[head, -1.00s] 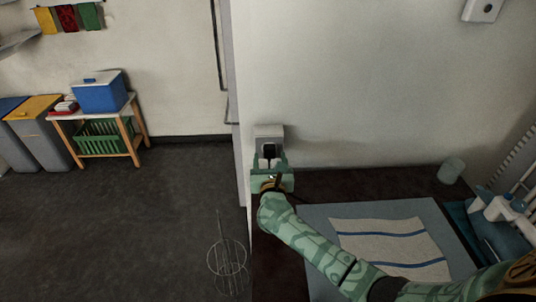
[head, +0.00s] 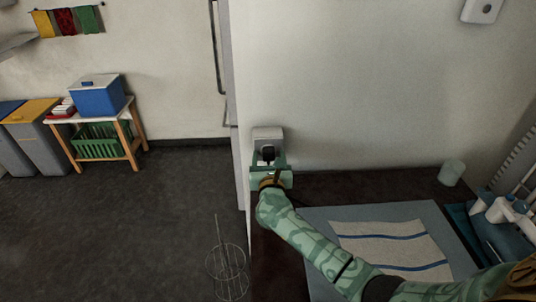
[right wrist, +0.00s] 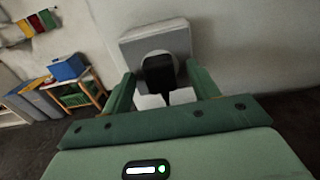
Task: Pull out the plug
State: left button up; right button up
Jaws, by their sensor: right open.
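A black plug (head: 268,153) sits in a light grey wall socket box (head: 268,133) above the left end of the dark counter. In the right wrist view the plug (right wrist: 158,76) stands against the round recess of the socket box (right wrist: 150,38), with a cord running down from it. My right gripper (head: 268,166) is open in front of the socket. In the right wrist view its two green fingers (right wrist: 160,84) are on either side of the plug, with gaps showing. My left gripper is not in view.
On the counter lie a grey mat (head: 325,232) and a striped cloth (head: 395,245). A cup (head: 451,172) stands at the back right, near a white tap (head: 512,208). A wire basket (head: 228,270) is on the floor left of the counter.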

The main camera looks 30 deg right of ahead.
dwell(0.4)
grip_shut()
jog(key=shift+p+v, duration=1.05)
jog(key=shift+v, duration=1.95)
jog(key=shift+s, duration=0.1)
